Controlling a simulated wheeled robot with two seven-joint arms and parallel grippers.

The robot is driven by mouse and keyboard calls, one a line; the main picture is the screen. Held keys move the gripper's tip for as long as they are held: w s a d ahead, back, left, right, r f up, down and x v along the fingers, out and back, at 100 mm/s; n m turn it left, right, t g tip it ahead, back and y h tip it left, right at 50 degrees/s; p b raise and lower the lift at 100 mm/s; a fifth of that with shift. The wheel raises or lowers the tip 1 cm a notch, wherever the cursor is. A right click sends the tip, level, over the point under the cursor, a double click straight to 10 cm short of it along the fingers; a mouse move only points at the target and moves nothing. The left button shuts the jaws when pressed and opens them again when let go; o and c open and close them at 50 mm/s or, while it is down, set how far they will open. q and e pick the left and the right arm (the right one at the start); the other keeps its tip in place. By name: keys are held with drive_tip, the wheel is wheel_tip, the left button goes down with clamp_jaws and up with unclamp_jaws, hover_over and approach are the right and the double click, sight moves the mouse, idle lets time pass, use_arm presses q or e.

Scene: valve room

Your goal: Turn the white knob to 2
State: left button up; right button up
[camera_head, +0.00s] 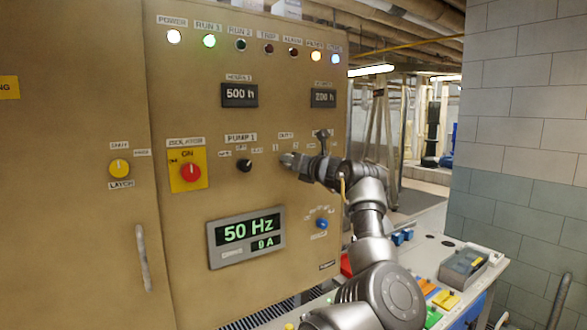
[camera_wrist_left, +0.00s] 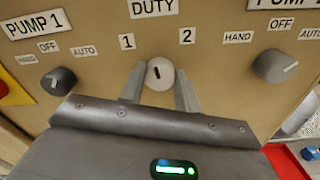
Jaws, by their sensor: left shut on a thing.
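The white knob (camera_wrist_left: 160,75) shows in the left wrist view below the DUTY label (camera_wrist_left: 153,8), between the labels 1 (camera_wrist_left: 127,41) and 2 (camera_wrist_left: 187,36). A short dark mark on its face stands close to upright. My left gripper (camera_wrist_left: 160,84) is shut on the knob, one finger on each side. In the head view my left gripper (camera_head: 291,160) reaches the tan panel (camera_head: 215,125) from the right, and the knob is mostly hidden by it. My right gripper is not in view.
A black PUMP 1 knob (camera_wrist_left: 58,81) is left of the fingers, and a grey knob (camera_wrist_left: 275,66) is right. A red isolator knob (camera_head: 190,172), a display (camera_head: 246,238) and a blue knob (camera_head: 322,224) are also on the panel. A cluttered bench (camera_head: 460,296) stands at lower right.

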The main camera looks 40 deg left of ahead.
use_arm(q)
drive_tip(key=shift+f+m+b, duration=0.1)
drive_tip(key=shift+m+b, duration=0.6)
drive_tip(key=shift+m, duration=4.9)
drive_tip(key=o, duration=1)
drive_tip(key=shift+a, duration=0.1)
